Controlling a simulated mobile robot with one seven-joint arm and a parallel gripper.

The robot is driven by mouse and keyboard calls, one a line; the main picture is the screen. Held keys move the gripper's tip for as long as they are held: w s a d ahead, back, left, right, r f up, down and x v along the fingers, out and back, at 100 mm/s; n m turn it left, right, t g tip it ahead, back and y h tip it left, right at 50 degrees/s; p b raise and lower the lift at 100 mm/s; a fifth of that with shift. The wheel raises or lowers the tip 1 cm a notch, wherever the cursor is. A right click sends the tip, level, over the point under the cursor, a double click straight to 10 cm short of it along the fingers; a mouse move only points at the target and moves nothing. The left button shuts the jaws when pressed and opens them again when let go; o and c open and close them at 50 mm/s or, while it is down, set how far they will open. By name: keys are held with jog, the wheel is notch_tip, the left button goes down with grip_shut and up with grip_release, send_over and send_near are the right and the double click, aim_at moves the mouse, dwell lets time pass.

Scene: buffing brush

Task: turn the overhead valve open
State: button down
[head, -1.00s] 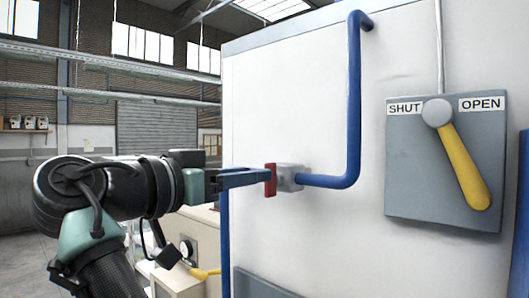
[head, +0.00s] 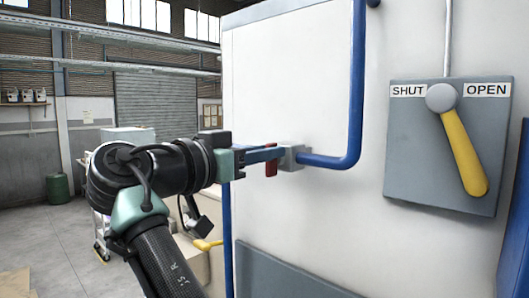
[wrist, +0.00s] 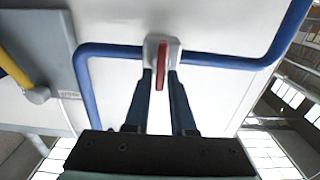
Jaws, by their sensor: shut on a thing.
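A grey valve body (head: 291,158) sits on a blue pipe in front of a white cabinet. Its red handle (head: 271,163) points downward in the head view; it also shows in the wrist view (wrist: 160,70), standing across the pipe's line. My gripper (head: 272,155) reaches in from the left, its blue fingers on either side of the red handle and shut on it. In the wrist view my gripper (wrist: 161,80) has one finger on each side of the handle. The handle's lower end partly covers the fingertips in the head view.
A grey panel (head: 410,155) at the right is marked SHUT and OPEN; its yellow lever (head: 465,155) hangs down, tilted right. The blue pipe (head: 356,90) bends upward right of the valve. Open floor (head: 50,230) lies at the left.

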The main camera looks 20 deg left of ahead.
jog(key=shift+f+n, duration=0.3)
jog(key=n, duration=0.5)
jog(key=a+f+n+b, duration=0.1)
jog(key=n, duration=0.5)
jog(key=n+b, duration=0.1)
jog(key=n, duration=0.5)
jog(key=shift+w+a+f, duration=0.15)
jog(key=shift+w+f, duration=0.1)
jog(key=shift+w, duration=0.1)
jog(key=shift+n, duration=0.3)
dwell(0.4)
jog(key=c, duration=0.9)
grip_release()
jog(key=shift+r, duration=0.1)
jog(key=shift+c, duration=0.2)
jog(key=shift+o, duration=0.2)
jog(key=shift+r, duration=0.1)
